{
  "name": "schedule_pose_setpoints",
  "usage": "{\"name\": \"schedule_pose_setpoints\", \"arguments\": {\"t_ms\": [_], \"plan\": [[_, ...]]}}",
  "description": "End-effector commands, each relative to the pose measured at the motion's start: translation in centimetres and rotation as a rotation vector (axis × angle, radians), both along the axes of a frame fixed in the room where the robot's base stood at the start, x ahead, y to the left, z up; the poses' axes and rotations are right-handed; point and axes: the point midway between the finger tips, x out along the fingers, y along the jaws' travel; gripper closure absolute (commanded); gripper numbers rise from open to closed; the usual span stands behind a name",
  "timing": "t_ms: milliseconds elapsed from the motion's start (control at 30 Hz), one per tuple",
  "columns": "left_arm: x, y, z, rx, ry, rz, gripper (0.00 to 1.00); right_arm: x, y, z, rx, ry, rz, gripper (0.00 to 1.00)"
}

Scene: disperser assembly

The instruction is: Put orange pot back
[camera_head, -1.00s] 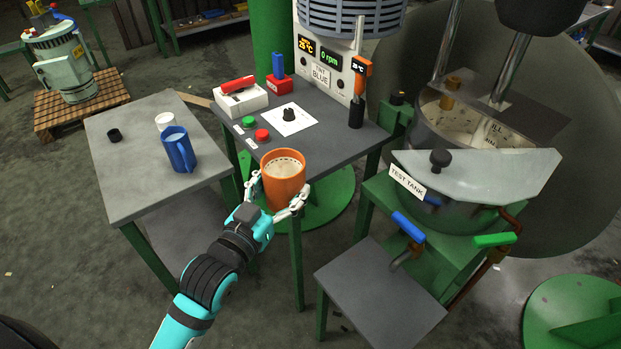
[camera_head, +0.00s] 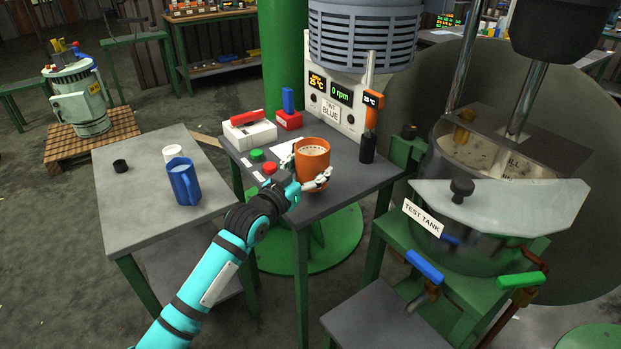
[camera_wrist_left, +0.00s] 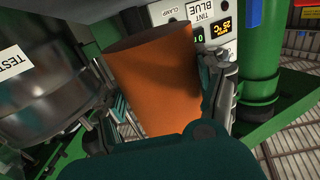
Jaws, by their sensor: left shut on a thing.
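The orange pot (camera_head: 312,160) is upright with pale contents at its top. My left gripper (camera_head: 306,181) is shut around its lower sides. In the head view the pot is over the control table (camera_head: 335,192), in front of the disperser's display panel (camera_head: 345,105). It partly covers the white sheet (camera_head: 287,146). I cannot tell whether its base touches the table. The pot also fills the middle of the left wrist view (camera_wrist_left: 157,85), with a gripper finger on each side. My right gripper is not in view.
The side table (camera_head: 130,205) at left bears a blue jug (camera_head: 184,181), a white cup (camera_head: 172,152) and a black cap (camera_head: 120,165). Red (camera_head: 270,168) and green buttons are left of the pot. A black handle (camera_head: 367,147) is right of it. The test tank (camera_head: 480,240) stands further right.

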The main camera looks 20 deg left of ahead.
Motion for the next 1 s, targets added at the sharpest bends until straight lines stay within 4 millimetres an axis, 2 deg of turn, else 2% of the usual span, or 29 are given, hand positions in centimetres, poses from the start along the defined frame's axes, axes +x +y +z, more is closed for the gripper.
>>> {"name": "schedule_pose_setpoints", "arguments": {"t_ms": [33,167,400,833,867,1000], "plan": [[0.7,0.1,0.0,0.002,-0.001,0.001,0.71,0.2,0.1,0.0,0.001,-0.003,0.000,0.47],[1.3,0.2,-0.4,0.001,0.001,0.001,0.71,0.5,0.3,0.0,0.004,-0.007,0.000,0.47],[1.2,0.2,-3.4,0.001,0.002,0.001,0.71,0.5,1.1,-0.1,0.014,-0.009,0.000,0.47],[1.2,0.2,-4.1,0.001,-0.001,0.001,0.71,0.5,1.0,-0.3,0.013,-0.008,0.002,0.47],[1.2,0.2,-4.0,0.001,-0.001,0.001,0.27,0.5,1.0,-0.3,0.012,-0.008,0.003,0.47],[1.2,0.2,-4.0,0.001,0.000,0.001,0.08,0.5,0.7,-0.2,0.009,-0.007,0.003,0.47]]}}
